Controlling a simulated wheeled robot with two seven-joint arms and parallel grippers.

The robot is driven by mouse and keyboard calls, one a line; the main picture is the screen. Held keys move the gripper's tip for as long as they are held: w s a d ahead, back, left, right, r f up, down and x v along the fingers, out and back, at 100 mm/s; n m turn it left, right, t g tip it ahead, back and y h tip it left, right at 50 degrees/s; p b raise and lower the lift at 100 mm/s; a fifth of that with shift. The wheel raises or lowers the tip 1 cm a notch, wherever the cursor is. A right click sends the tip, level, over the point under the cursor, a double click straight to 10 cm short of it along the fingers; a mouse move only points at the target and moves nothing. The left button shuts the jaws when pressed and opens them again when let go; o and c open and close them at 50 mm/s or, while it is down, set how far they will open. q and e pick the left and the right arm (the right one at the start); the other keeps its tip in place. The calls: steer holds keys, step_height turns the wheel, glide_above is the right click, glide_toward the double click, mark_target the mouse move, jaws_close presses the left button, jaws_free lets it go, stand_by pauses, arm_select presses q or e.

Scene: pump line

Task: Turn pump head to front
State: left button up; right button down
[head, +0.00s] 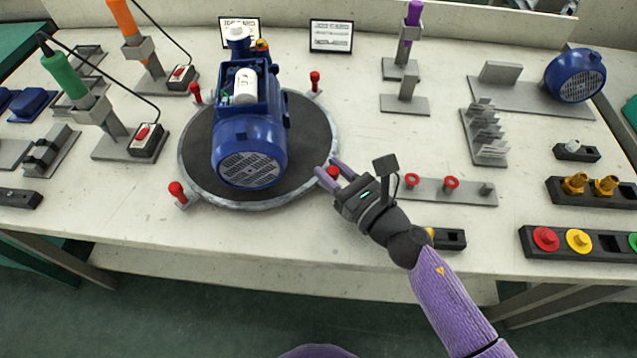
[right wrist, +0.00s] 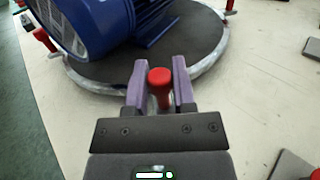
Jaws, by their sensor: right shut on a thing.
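The blue pump (head: 248,145) lies on a dark round turntable (head: 305,125) with a grey rim. Its grilled motor end faces the near side of the table, and its white-capped head (head: 238,40) points to the back. My right gripper (head: 334,168) is at the turntable's near right edge, shut on a red-knobbed clamp (head: 333,172). In the right wrist view the red knob (right wrist: 159,77) sits between the two purple fingers, and the pump (right wrist: 95,25) shows beyond. My left gripper is not in view.
Other red-knobbed clamps (head: 177,189) stand around the turntable. Orange (head: 123,18) and green (head: 63,72) tools stand in holders at the left. A grey plate with red rings (head: 450,185) lies just right of my right gripper.

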steer(key=shift+w+d, duration=0.35)
steer(key=shift+w, duration=0.05)
steer(key=shift+c, duration=2.3)
jaws_free()
steer(key=v, duration=1)
